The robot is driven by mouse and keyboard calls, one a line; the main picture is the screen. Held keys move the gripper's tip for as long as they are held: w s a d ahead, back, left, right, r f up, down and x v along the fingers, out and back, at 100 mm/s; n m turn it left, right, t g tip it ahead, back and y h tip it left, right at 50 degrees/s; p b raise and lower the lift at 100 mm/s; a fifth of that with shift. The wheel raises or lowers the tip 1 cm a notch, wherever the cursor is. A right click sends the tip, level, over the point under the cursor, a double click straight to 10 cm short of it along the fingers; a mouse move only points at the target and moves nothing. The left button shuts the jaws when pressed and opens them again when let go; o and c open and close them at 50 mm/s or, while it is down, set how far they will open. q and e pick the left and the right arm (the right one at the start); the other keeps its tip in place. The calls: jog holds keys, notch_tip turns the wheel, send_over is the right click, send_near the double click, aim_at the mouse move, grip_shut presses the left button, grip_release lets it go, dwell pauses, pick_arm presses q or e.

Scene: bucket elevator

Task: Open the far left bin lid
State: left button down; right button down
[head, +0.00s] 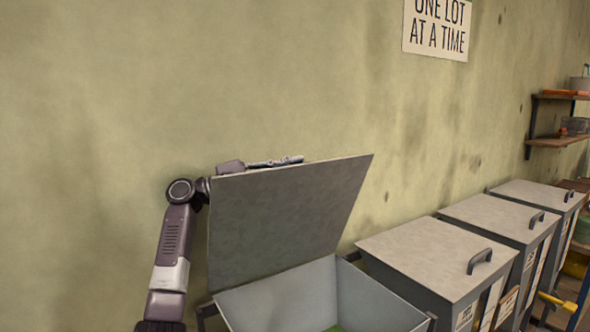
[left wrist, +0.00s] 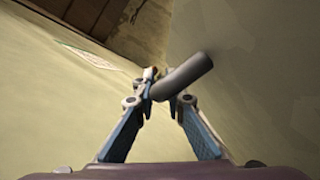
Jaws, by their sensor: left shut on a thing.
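The far left bin (head: 285,302) stands open, its grey lid (head: 285,215) tilted steeply up near the wall. Some green shows inside the bin at the bottom edge of the head view. My left arm reaches up behind the lid, and my left gripper (head: 282,162) shows just over the lid's top edge. In the left wrist view a dark handle bar (left wrist: 184,76) lies between the fingertips of my left gripper (left wrist: 168,92), which is shut on it. The lid hides the handle in the head view. My right gripper is not in view.
A closed grey bin (head: 435,262) with a dark handle stands to the right, with further closed bins (head: 500,220) (head: 540,195) beyond it. A wall sign (head: 437,30) hangs above. Wooden shelves (head: 560,97) are at the far right. The wall rises close behind the lid.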

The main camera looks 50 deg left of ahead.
pick_arm(q)
jog(key=c, duration=2)
grip_release()
jog(key=shift+a+f, duration=0.1)
jog(key=shift+a, duration=0.05)
jog(key=shift+o, duration=0.2)
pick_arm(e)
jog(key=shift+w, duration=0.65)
